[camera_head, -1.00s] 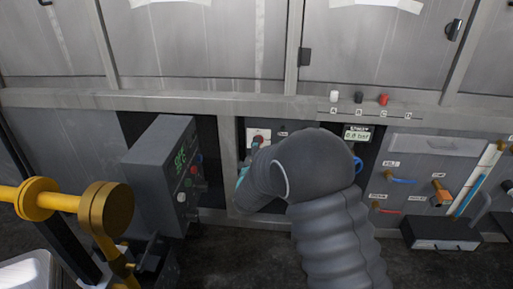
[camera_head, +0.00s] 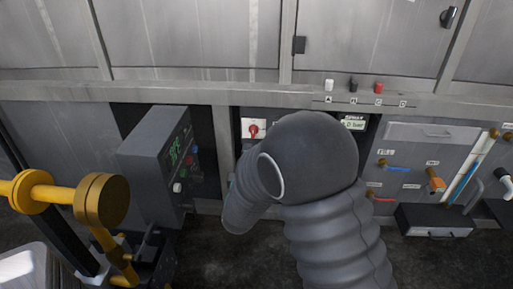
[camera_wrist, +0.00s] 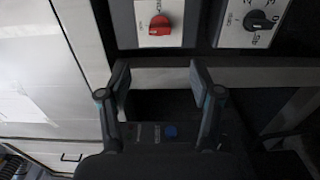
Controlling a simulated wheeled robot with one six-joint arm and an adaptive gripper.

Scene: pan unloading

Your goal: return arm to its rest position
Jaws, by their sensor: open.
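My gripper (camera_wrist: 161,85) shows in the wrist view with its two fingers apart and nothing between them. Past the fingertips, at the top, is a red rotary knob (camera_wrist: 159,25) on a white plate, apart from the fingers. In the head view, my grey sleeved arm stands in front of the machine's panel, bent down and to the left, and hides the gripper. The red knob also shows in the head view (camera_head: 253,131), left of the arm.
A black dial (camera_wrist: 259,21) sits right of the knob. A grey control box (camera_head: 155,165) with a green display stands left of my arm. Yellow pipework (camera_head: 50,193) is at the lower left. Valves and a black drawer (camera_head: 434,220) are at the right.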

